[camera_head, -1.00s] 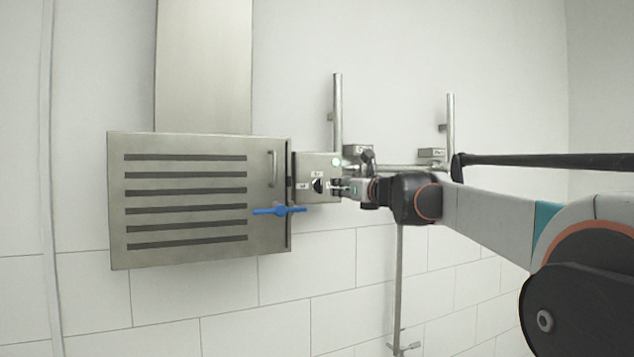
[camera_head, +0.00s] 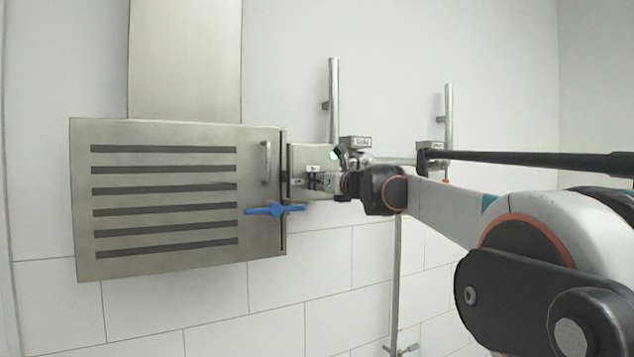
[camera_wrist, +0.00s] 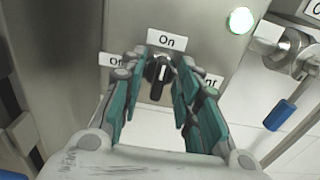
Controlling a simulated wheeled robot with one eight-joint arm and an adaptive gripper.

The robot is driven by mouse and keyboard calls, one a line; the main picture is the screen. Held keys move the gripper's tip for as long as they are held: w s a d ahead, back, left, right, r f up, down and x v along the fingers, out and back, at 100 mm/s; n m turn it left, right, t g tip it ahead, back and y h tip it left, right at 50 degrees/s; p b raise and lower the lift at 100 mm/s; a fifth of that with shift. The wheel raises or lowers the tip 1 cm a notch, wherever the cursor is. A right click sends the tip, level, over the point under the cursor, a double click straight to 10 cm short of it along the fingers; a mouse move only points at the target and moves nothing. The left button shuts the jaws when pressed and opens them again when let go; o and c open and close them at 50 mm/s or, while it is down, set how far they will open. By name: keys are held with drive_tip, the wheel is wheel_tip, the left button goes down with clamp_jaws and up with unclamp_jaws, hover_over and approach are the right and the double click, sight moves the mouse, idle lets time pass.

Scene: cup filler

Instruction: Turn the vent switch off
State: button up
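The vent switch is a black rotary knob (camera_wrist: 157,74) on a steel switch panel (camera_wrist: 120,22), seen in the wrist view. A label reading "On" (camera_wrist: 166,40) sits above it, with partly covered labels to its left and right. A round indicator lamp (camera_wrist: 240,20) glows green; it also shows in the head view (camera_head: 335,155). My gripper (camera_wrist: 157,70) has its teal-padded fingers apart on either side of the knob, with gaps visible. Whether a fingertip touches it, I cannot tell.
A slotted steel vent box (camera_head: 168,245) with a blue lever (camera_head: 273,209) stands left of the panel. Pipes (camera_head: 334,100) with small labelled blocks are to the right. A blue-handled valve (camera_wrist: 281,115) is right of my gripper. A black bar (camera_head: 530,160) passes above my arm.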

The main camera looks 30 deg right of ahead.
drive_tip(key=shift+s, duration=0.1)
clamp_jaws()
drive_tip(key=n+b, duration=0.1)
drive_tip(key=n, duration=0.6)
drive_tip(key=shift+a, duration=0.15)
drive_tip(key=n, duration=0.5)
drive_tip(key=shift+f+n, duration=0.15)
drive_tip(key=shift+n, duration=0.25)
drive_tip(key=shift+a+f+n+b, duration=0.1)
drive_tip(key=shift+n+b, duration=0.25)
drive_tip(key=shift+n, duration=2.25)
